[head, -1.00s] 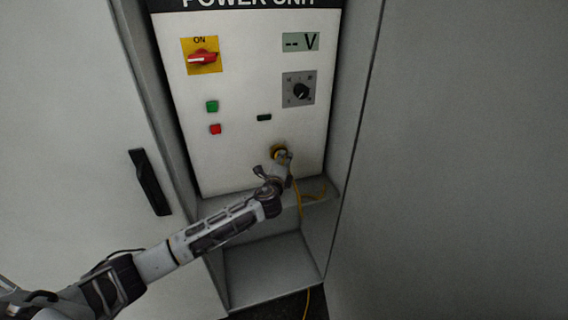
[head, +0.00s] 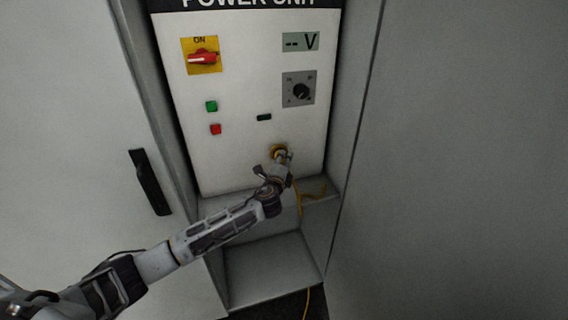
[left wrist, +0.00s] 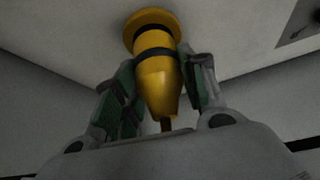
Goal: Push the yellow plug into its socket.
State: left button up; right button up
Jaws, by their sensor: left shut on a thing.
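The yellow plug (left wrist: 157,82) is gripped between the two green-padded fingers of my left gripper (left wrist: 155,72) in the left wrist view. Its front end points at a round yellow flange (left wrist: 150,20), the socket on the panel, with a dark ring between them. Plug and socket appear in line, and I cannot tell whether a gap is left. In the head view my left gripper (head: 281,160) is at the socket (head: 279,150) low on the power unit's panel, and largely hides the plug. My right gripper is not in view.
The white power unit panel (head: 235,160) carries a red switch (head: 202,58), a dial (head: 299,91), and green and red buttons (head: 212,107). A yellow cable (head: 300,200) hangs over the grey ledge below. Grey cabinet walls stand close on both sides.

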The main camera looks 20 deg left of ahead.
pick_arm(q)
jog(key=shift+w+a, duration=0.3)
jog(key=shift+w, duration=0.15)
dwell(0.4)
jog(key=o, duration=1.3)
jog(key=shift+o, duration=0.2)
jog(key=shift+s, duration=0.25)
jog(key=s+d+r, duration=0.1)
jog(key=s, duration=1)
jog(key=shift+s+r, duration=0.15)
jog(key=shift+s, duration=0.1)
